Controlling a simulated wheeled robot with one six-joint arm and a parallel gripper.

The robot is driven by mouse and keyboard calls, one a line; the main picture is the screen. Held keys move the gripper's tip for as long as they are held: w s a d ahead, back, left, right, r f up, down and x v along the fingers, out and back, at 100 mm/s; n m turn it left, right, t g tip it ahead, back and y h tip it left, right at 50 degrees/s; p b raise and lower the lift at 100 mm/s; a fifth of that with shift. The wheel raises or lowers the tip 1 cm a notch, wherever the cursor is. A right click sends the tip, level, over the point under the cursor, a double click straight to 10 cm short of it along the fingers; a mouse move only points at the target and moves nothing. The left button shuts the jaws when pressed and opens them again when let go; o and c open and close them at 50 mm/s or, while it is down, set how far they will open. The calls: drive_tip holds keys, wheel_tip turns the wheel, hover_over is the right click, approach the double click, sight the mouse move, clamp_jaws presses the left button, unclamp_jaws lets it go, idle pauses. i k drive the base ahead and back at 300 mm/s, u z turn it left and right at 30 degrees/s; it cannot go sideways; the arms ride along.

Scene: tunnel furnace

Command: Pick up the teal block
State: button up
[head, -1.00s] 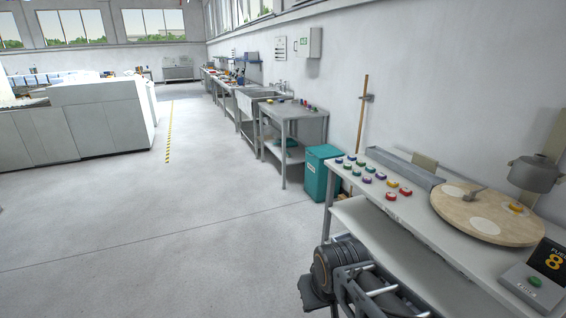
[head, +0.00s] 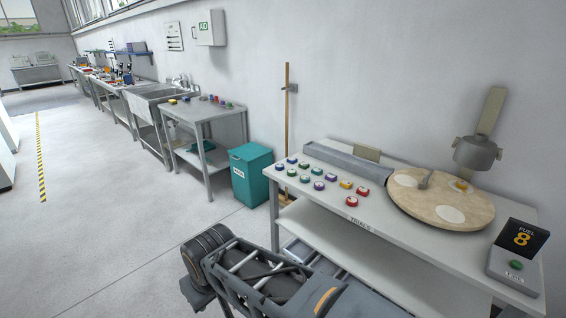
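Several small coloured pieces with pale tops (head: 318,185) lie in rows on the left part of the near white table (head: 335,213). They are blue, green, purple, yellow and red, and some greenish ones may be teal. More small coloured blocks (head: 215,99) stand on the grey table (head: 190,113) farther back, too small for me to tell a teal one for sure. My folded arm shows at the bottom, in front of the near table. My gripper's fingers are not in view.
A teal bin (head: 252,178) stands on the floor between the two tables. A round wooden board (head: 445,212) and a "FUEL 8" display (head: 521,240) are on the near table. The floor at left is clear.

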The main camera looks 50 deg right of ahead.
sight(316, 171)
drive_tip(key=z, duration=0.05)
drive_tip(key=i, duration=2)
drive_tip(key=z, duration=0.9)
drive_tip(key=i, duration=1)
drive_tip(key=z, duration=1.75)
drive_tip(key=i, duration=0.75)
drive_tip(key=z, duration=0.55)
